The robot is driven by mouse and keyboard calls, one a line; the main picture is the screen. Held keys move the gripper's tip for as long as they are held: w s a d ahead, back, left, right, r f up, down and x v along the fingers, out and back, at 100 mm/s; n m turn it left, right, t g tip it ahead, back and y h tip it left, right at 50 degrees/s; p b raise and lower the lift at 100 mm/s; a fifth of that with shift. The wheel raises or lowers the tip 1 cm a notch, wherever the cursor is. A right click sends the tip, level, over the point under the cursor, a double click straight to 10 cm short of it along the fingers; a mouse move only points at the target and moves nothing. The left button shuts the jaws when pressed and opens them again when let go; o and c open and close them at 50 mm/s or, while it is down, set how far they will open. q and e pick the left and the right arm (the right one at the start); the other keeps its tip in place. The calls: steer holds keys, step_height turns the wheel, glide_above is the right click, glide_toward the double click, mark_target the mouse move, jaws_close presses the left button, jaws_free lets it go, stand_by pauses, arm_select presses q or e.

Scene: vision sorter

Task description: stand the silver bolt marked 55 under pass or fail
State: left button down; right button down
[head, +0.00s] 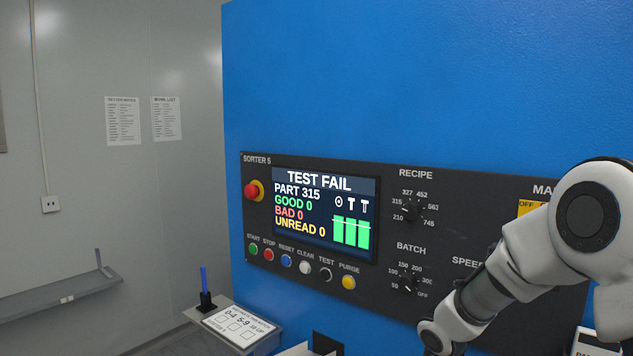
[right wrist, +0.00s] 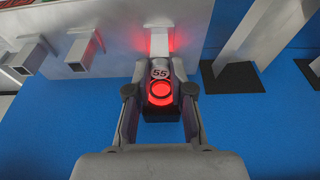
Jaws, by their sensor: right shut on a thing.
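In the right wrist view my right gripper (right wrist: 160,92) is shut on a part bearing a pale round face marked 55 (right wrist: 160,73), taken as the silver bolt. A red glowing ring shows just below the number, between the fingers, and red light falls on the pale chute behind. The bolt's shaft is hidden, so I cannot tell its tilt. In the head view my right arm comes in at the right, its gripper out of frame. The sorter's screen (head: 325,212) reads TEST FAIL, PART 315. No pass or fail places are visible. My left gripper is not in view.
A blue sorter cabinet (head: 400,80) with a dark control panel of buttons and knobs fills the head view. Pale square chutes (right wrist: 82,52) stick out in the wrist view.

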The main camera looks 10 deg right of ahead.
steer(key=shift+r+p, duration=1.8)
steer(key=shift+r, duration=0.95)
